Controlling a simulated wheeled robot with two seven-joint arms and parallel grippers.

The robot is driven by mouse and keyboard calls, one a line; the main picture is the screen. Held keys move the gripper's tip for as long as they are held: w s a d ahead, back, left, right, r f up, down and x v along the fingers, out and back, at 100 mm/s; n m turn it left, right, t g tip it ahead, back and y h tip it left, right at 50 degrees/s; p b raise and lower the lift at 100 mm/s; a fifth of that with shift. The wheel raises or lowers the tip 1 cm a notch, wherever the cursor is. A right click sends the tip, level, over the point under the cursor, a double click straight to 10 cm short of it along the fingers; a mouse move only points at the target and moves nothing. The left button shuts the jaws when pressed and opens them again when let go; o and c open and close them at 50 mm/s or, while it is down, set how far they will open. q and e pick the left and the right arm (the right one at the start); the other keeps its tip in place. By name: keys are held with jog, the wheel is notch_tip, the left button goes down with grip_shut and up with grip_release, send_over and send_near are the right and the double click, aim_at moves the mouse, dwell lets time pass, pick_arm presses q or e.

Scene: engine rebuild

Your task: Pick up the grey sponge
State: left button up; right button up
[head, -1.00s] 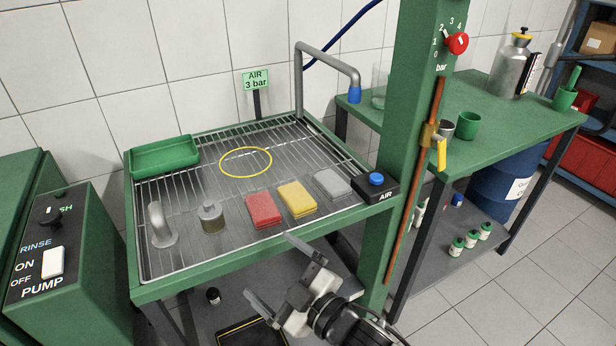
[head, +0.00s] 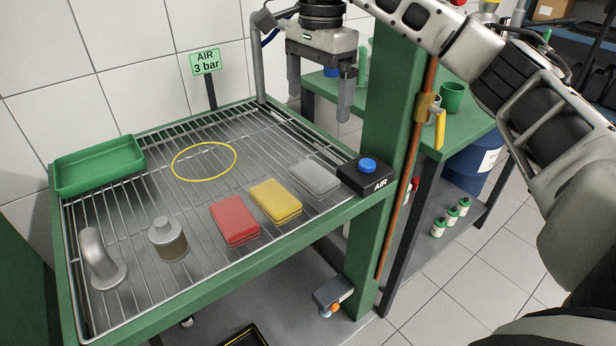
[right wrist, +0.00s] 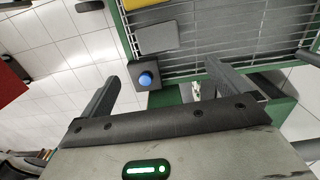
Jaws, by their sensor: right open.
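The grey sponge (head: 316,177) lies flat on the wire rack at the right side of the green-framed wash table (head: 330,210). It is beside the yellow sponge (head: 276,201) and the black AIR box. My right gripper (head: 318,105) is open and empty, pointing down, raised above and behind the grey sponge in the head view. In the right wrist view the grey sponge (right wrist: 158,38) shows at the top, beyond the fingers and not between them. My left gripper is not in view.
The AIR box (head: 366,177) with its blue button sits close right of the sponge, by the green post (head: 385,120). A red sponge (head: 235,220), a metal canister (head: 168,238), a yellow ring (head: 204,161) and a green tray (head: 98,166) are on the rack.

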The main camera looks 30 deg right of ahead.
jog(key=b, duration=0.3)
send_over(315, 173)
jog(key=d, duration=0.1)
notch_tip(315, 173, down, 10)
jog(key=shift+w+d+r, duration=0.1)
jog(key=shift+r, duration=0.15)
jog(key=f, duration=0.2)
jog(key=a+f, duration=0.1)
jog(key=f, duration=0.2)
jog(key=shift+a, duration=0.2)
jog(key=shift+f, duration=0.4)
jog(key=shift+c, duration=0.3)
jog(key=c, duration=0.7)
